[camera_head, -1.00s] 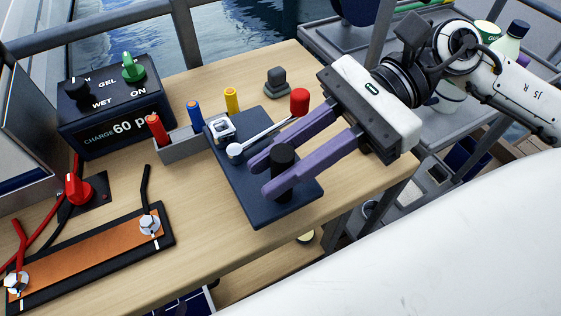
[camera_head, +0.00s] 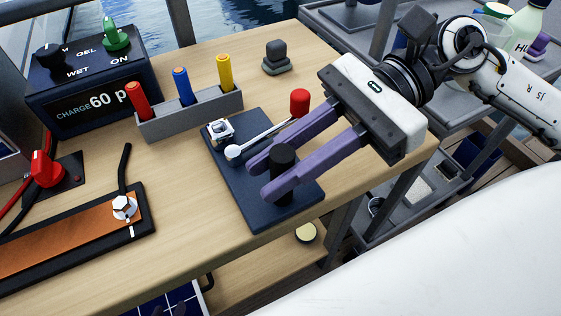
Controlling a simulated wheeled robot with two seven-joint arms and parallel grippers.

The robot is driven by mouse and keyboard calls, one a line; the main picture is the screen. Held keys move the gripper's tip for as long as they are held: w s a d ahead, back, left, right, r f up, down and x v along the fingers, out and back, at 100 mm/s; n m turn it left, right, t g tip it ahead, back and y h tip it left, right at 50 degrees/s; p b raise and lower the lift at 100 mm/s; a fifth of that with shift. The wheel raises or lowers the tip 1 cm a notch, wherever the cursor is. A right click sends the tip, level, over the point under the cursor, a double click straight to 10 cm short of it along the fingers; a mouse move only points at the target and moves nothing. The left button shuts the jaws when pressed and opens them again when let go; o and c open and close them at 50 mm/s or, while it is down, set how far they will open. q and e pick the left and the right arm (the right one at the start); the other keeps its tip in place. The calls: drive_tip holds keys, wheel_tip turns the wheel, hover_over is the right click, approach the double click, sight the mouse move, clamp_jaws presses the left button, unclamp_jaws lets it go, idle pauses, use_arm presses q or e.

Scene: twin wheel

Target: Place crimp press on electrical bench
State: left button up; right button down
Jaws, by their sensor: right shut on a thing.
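The crimp press has a dark blue base plate (camera_head: 232,178), a small metal die block, a silver lever with a red knob (camera_head: 299,102) and a black post (camera_head: 283,160). My right gripper (camera_head: 262,172) comes in from the right, its purple fingers shut on the black post. The press is over the right part of the wooden electrical bench (camera_head: 190,240), near its front right edge. I cannot tell whether its base touches the bench top. My left gripper is not in view.
A grey holder (camera_head: 190,115) with red, blue and yellow tools stands behind the press. A charger box (camera_head: 95,85), a red switch (camera_head: 46,170) and a copper bar (camera_head: 70,235) occupy the left. A small dark grey block (camera_head: 277,58) sits at the back. Bare wood lies left of the press.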

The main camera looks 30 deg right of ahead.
drive_tip(key=shift+f+b, duration=0.25)
drive_tip(key=shift+b, duration=0.15)
idle(0.5)
drive_tip(key=c, duration=1.5)
unclamp_jaws()
drive_tip(key=o, duration=0.4)
drive_tip(key=shift+f, duration=0.15)
drive_tip(key=shift+d, duration=0.15)
drive_tip(key=b+v, duration=0.1)
drive_tip(key=v, duration=0.6)
drive_tip(key=shift+d+b, duration=0.15)
drive_tip(key=shift+b, duration=0.25)
